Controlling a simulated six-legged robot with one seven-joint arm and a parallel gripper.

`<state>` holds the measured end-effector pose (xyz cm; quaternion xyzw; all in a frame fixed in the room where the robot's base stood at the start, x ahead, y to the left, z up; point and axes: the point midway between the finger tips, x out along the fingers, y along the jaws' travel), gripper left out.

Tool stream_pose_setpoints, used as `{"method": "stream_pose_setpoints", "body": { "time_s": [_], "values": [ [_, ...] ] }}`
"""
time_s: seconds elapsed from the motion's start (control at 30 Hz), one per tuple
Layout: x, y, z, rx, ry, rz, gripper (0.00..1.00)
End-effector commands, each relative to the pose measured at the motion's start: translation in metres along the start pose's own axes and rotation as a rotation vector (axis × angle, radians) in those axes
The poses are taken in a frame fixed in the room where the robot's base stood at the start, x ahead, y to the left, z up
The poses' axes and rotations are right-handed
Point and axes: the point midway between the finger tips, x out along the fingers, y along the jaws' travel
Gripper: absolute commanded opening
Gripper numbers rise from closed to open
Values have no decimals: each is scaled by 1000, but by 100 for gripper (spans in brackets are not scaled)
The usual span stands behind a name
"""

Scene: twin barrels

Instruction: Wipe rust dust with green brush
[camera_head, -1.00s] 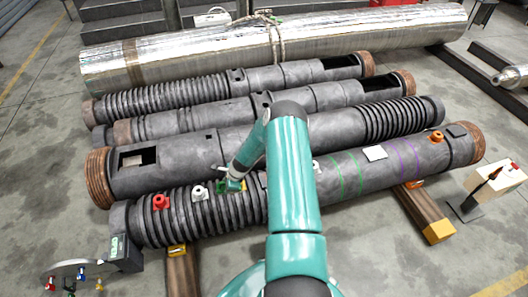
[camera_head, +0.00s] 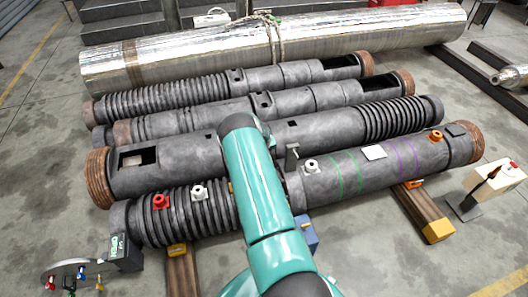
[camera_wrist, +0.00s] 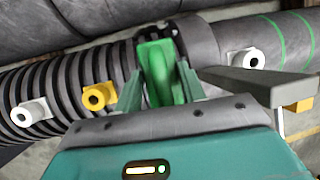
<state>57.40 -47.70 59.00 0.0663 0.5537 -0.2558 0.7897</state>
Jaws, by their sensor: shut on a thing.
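In the wrist view my gripper (camera_wrist: 160,85) is shut on the green brush (camera_wrist: 154,62), which stands up between its two green fingers. The brush is in front of the dark barrel, by a gap between the ribbed part and a smooth collar. I cannot tell whether it touches the barrel. In the head view the gripper and brush are hidden behind my teal arm. The near barrel (camera_head: 345,177) lies across the front, ribbed at left, with green and purple rings at right. I cannot make out rust dust on it.
A red fitting (camera_head: 160,202) and a white fitting (camera_head: 199,192) sit on the ribs; another white fitting (camera_head: 311,166) sits further right. A yellow fitting (camera_wrist: 97,96) is left of the gripper. A grey plate (camera_wrist: 258,84) juts in at right. A blue box (camera_head: 308,236) stands beside my arm.

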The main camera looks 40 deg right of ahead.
Motion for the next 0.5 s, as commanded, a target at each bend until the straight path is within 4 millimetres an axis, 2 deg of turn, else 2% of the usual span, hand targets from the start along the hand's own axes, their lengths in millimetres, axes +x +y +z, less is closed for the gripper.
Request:
{"method": "stream_pose_setpoints", "body": {
  "time_s": [0.5],
  "values": [
    [53, 11, -23, -2, 1, 1, 22]
  ]
}}
